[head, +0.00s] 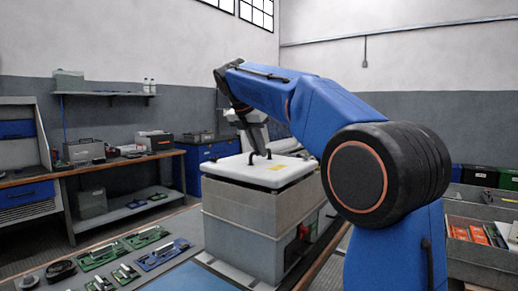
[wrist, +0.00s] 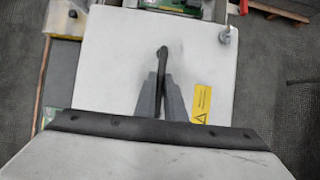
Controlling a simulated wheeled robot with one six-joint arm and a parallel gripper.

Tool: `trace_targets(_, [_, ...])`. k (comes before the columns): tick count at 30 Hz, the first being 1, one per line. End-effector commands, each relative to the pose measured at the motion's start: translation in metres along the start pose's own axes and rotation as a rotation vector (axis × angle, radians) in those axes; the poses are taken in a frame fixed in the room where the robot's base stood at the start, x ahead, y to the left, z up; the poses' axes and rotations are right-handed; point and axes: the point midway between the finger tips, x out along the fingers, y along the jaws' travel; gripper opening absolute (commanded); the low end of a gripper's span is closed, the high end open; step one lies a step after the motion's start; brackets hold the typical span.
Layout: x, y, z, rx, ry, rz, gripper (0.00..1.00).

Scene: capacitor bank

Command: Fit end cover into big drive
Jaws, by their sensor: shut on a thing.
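The end cover (head: 262,170) looks like a white plate with a black handle and a yellow warning label. It lies flat at the top of a large grey box, which I take as the big drive (head: 240,218). I cannot tell whether it is seated or slightly above the rim. My gripper (head: 259,153) is over the middle of the cover. In the wrist view my gripper (wrist: 160,100) is shut on the black handle (wrist: 162,54), with the white cover (wrist: 112,60) filling the middle. The box's top opening is hidden under the cover.
A workbench (head: 118,166) with tools stands at the left. A crate with orange items (head: 468,234) is at the right. A blue cabinet (head: 205,152) stands behind the box.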

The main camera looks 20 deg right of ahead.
Motion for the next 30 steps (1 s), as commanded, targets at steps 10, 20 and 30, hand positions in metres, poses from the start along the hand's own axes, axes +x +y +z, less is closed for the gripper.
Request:
trace_targets(10, [-0.0001, -0.0001, 0.0001, 0.000, -0.001, 0.001, 0.00])
trace_targets(20, [0.0033, 0.0000, -0.0018, 0.000, -0.001, 0.001, 0.00])
trace_targets(30, [0.0077, 0.0000, -0.0043, 0.000, -0.001, 0.000, 0.00])
